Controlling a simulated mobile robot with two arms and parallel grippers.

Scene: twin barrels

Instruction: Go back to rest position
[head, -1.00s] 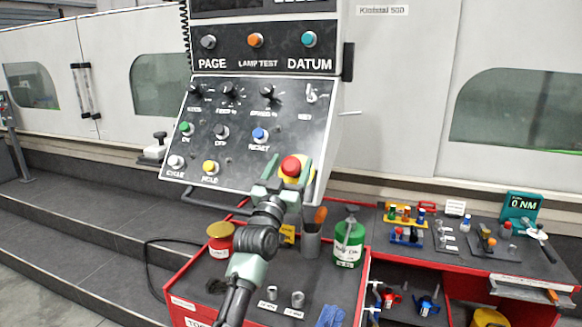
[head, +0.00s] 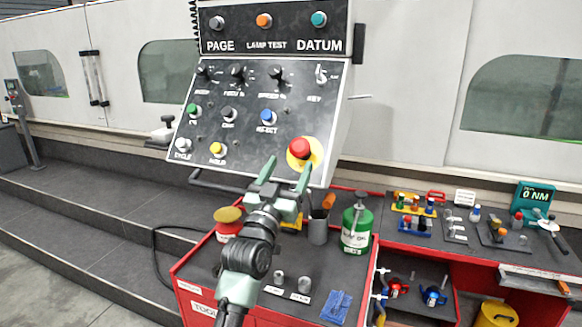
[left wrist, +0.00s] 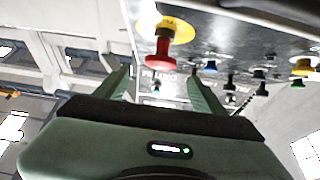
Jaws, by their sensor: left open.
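My left gripper (head: 286,174) is open and empty in the head view. My right gripper is not in view.
A red-framed tool cart (head: 190,262) stands below the gripper, carrying a green oil bottle (head: 356,228), a yellow-lidded jar (head: 228,222) and a grey cup (head: 318,228). A red workbench (head: 450,248) with small tools is at the right. Grey steps (head: 90,225) lie at the left.

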